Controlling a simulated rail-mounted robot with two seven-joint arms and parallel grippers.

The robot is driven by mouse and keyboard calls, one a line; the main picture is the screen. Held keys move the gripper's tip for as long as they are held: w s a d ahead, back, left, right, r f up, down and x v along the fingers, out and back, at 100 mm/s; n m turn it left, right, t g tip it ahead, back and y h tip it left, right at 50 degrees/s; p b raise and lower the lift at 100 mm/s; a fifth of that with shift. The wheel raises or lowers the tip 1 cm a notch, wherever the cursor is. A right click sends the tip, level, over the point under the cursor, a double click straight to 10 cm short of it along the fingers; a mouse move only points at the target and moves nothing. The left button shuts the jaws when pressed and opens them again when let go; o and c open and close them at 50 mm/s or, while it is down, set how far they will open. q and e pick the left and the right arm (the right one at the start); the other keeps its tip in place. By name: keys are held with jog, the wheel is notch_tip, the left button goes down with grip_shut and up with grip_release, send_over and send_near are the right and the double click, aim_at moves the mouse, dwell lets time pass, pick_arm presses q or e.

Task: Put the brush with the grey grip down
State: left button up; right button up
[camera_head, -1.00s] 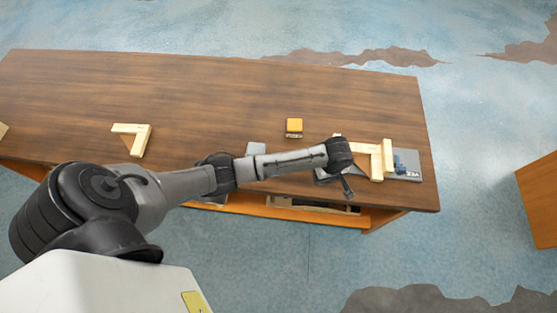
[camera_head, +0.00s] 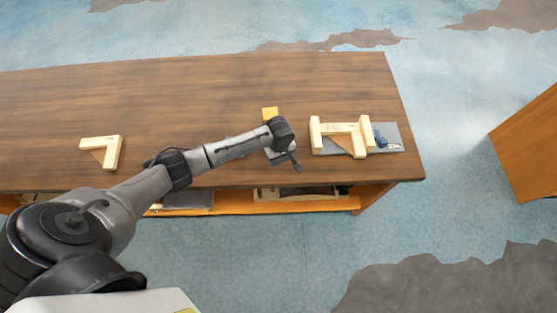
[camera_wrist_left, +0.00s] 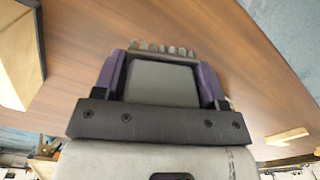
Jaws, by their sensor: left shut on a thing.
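My left gripper (camera_head: 282,158) is over the front part of the wooden table (camera_head: 200,100), just left of the wooden frame. In the left wrist view its purple fingers (camera_wrist_left: 165,78) are shut on the sides of the brush with the grey grip (camera_wrist_left: 165,82). A row of pale bristle tufts (camera_wrist_left: 165,48) shows at the brush's far edge. In the head view the brush is mostly hidden by the gripper. I cannot tell whether it touches the table.
A yellow block-like item (camera_head: 270,113) lies just behind the gripper. An L-shaped wooden piece (camera_head: 113,152) lies at left. The table's middle is clear.

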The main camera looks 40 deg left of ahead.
aim_at(279, 161)
pick_arm(q)
jog(key=shift+a+f, duration=0.2)
jog(key=shift+f, duration=0.1)
jog(key=shift+f+b, duration=0.4)
jog(key=shift+f, duration=1.4)
jog(key=shift+f, duration=0.15)
jog(key=o, duration=0.9)
jog(key=shift+c, duration=0.2)
